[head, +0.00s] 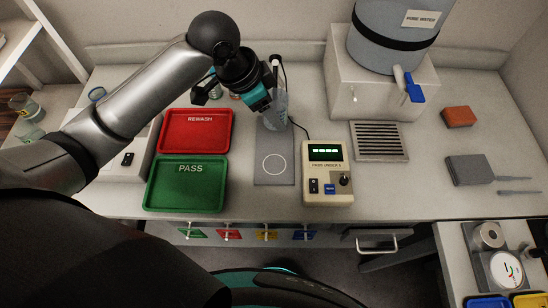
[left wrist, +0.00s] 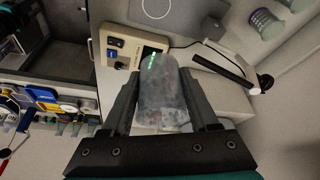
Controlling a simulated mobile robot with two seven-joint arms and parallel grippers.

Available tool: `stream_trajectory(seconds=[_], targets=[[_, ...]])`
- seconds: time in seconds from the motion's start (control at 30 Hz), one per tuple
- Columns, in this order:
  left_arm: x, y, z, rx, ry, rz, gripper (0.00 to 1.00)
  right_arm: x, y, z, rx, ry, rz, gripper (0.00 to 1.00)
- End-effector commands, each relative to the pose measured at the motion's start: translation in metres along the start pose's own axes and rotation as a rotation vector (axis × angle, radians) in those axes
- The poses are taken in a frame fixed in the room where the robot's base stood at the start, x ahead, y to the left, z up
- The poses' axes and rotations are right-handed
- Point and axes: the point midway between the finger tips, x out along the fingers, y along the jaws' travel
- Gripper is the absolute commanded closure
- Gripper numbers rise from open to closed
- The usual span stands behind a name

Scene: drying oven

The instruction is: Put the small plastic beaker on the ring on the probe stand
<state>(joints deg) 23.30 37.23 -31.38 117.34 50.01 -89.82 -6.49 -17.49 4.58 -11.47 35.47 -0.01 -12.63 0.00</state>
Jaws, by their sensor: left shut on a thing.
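My left gripper (head: 268,103) is shut on the small plastic beaker (head: 279,112), a clear cup. In the left wrist view the beaker (left wrist: 160,100) sits between the two fingers of the gripper (left wrist: 163,100). The probe stand (head: 265,180) is a grey plate with a white ring (head: 273,164) on its front part. The ring is bare, and the beaker is behind it, over the back of the plate. The ring (left wrist: 156,8) also shows at the top edge of the left wrist view. I cannot tell whether the beaker touches the plate. My right gripper is out of view.
A meter (head: 327,175) with a green display stands right of the plate. A red REWASH tray (head: 196,148) and a green PASS tray (head: 186,203) lie to the left. The probe (head: 277,66) rises behind the gripper. A drain grille (head: 379,142) is farther right.

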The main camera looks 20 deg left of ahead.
Motion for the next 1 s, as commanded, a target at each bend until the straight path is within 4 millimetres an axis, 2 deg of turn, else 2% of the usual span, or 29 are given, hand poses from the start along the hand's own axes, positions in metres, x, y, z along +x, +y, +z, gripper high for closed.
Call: stream_trajectory(seconds=[0.5, 0.63, 0.87, 1.0], targets=[[0.112, 0.001, 0.048, 0.000, -0.004, 0.004, 1.00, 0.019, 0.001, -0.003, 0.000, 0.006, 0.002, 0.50], [0.132, 0.001, 0.056, 0.000, -0.003, 0.002, 1.00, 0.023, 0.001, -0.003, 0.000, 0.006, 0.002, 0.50], [0.148, 0.001, 0.062, 0.002, -0.002, 0.001, 1.00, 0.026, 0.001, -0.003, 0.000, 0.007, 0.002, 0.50], [0.168, 0.001, 0.070, 0.001, -0.003, 0.001, 1.00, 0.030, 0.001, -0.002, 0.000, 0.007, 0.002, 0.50]])
